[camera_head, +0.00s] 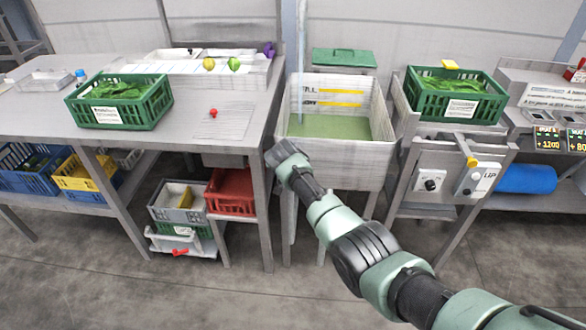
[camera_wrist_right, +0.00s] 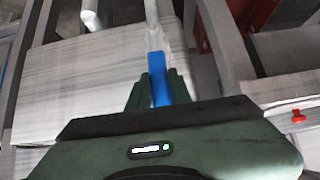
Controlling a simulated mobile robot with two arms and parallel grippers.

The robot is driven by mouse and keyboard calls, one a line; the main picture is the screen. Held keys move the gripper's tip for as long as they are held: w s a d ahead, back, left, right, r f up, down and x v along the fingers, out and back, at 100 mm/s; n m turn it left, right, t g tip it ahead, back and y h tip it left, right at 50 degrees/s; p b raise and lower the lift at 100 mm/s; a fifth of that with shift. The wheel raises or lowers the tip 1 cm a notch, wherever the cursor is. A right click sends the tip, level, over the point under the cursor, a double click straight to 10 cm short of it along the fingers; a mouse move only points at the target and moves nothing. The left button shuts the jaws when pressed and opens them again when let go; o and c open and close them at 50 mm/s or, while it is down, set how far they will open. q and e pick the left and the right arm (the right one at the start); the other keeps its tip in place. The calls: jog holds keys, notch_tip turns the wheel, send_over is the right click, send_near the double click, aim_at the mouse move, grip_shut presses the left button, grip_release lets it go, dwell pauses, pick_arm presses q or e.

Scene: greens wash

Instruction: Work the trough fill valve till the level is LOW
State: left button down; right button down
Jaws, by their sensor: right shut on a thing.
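The trough (camera_head: 350,165) stands in the middle of the head view, with green-tinted water (camera_head: 345,127) in its bottom. Two yellow level lines mark its back wall; the water surface lies a little below the lower line (camera_head: 335,104). A pale vertical stream or pipe (camera_head: 303,60) comes down into the trough at the left. My right gripper (camera_head: 280,153) is at the trough's front left corner. In the wrist view my right gripper (camera_wrist_right: 158,85) is shut on a blue valve lever (camera_wrist_right: 156,68). The head view hides the lever behind the gripper. My left gripper is out of view.
Green crates of leaves stand on the left table (camera_head: 118,102) and to the right of the trough (camera_head: 455,95). A grey box with a dial (camera_head: 430,181) and an UP switch box (camera_head: 477,180) hang at right. A red crate (camera_head: 231,190) sits under the left table.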

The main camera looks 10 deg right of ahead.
jog(key=shift+a+f, duration=0.15)
dwell(0.3)
jog(key=c, duration=1.3)
grip_release()
jog(key=shift+r, duration=0.2)
jog(key=shift+p+v, duration=0.75)
jog(key=shift+v, duration=3.1)
jog(key=shift+a+f, duration=0.15)
